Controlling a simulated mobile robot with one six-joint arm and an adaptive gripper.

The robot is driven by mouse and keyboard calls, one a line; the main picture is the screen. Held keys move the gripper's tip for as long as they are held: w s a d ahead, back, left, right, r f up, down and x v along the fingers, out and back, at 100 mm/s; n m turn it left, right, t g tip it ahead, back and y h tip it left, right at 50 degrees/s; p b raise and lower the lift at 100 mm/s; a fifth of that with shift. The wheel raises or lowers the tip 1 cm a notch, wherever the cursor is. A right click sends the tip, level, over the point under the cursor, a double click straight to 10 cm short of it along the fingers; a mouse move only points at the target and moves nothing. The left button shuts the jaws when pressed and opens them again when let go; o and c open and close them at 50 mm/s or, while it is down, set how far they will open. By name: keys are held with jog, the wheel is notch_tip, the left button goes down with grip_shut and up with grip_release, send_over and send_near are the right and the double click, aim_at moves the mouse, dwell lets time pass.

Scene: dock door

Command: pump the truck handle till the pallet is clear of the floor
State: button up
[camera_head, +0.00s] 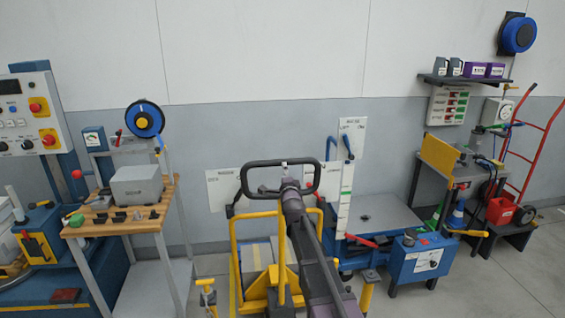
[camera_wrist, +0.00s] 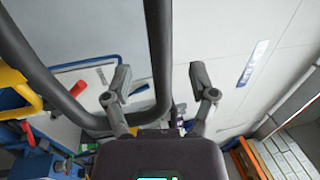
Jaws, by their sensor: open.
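The truck handle (camera_head: 247,184) is a black loop in the middle of the head view, above yellow framing (camera_head: 235,262). My gripper (camera_head: 287,178) is at the loop, reached by my dark arm from below. In the wrist view, my gripper (camera_wrist: 159,80) is open, and one side bar of the handle (camera_wrist: 158,45) passes between its two fingers in the picture. No clear contact shows, and I cannot tell how deep the bar sits between them. Beige load (camera_head: 257,254) shows inside the yellow framing. The pallet's underside and its gap to the floor are hidden.
A wooden-topped bench (camera_head: 158,205) stands left, with a grey box on it. Right are a blue cart (camera_head: 418,258), a grey lift table (camera_head: 375,218), a workstation with a yellow panel (camera_head: 440,154) and a red hand truck (camera_head: 540,150). Open floor lies front right.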

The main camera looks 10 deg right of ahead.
jog(key=shift+w+r+p, duration=0.15)
jog(key=shift+w+r, duration=0.05)
jog(key=shift+w, duration=0.75)
jog(key=shift+w+r+p, duration=0.15)
jog(key=shift+w, duration=0.8)
jog(key=shift+w+r+p, duration=0.15)
jog(key=shift+w+r, duration=0.05)
jog(key=shift+w, duration=0.75)
